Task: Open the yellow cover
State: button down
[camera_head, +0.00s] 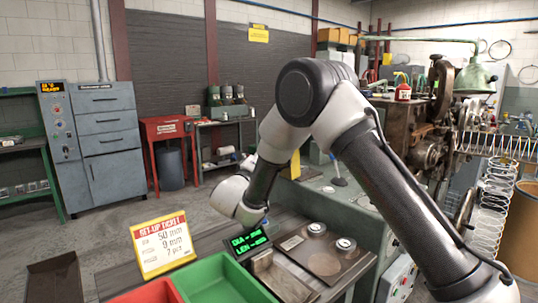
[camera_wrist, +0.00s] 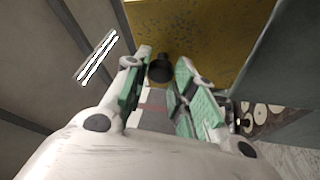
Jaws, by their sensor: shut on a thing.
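The yellow cover (camera_wrist: 215,35) fills the upper middle of the wrist view as a worn yellow panel. In the head view a narrow yellow strip (camera_head: 295,166) shows just behind my arm, likely the same cover. A black round knob (camera_wrist: 160,72) stands out at the cover's lower left edge. My gripper (camera_wrist: 163,60) has its green-padded fingers on either side of the knob and is shut on it. In the head view my wrist hides the fingers. How far the cover stands open is hard to tell.
The coiling machine (camera_head: 400,140) stands behind my arm, with a large spring (camera_head: 493,195) at right. The bench in front holds a set-up ticket (camera_head: 162,245), a green display (camera_head: 249,242), a green bin (camera_head: 215,280) and a red bin (camera_head: 150,293).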

dwell(0.3)
jog(key=c, duration=1.2)
grip_release()
jog(key=shift+d, duration=0.1)
jog(key=shift+o, duration=0.2)
jog(key=r, duration=0.5)
jog(key=shift+w, duration=0.2)
jog(key=o, duration=0.7)
notch_tip(320, 180, up, 3)
jog(key=shift+w+r, duration=0.15)
jog(key=shift+s+a+r, duration=0.25)
jog(key=shift+s+r, duration=0.1)
jog(key=shift+r, duration=0.4)
jog(key=shift+c, duration=0.8)
jog(key=shift+s+r, duration=0.15)
jog(key=shift+r, duration=0.1)
jog(key=c, duration=0.5)
jog(key=shift+d+f, duration=0.1)
jog(key=shift+c, duration=0.3)
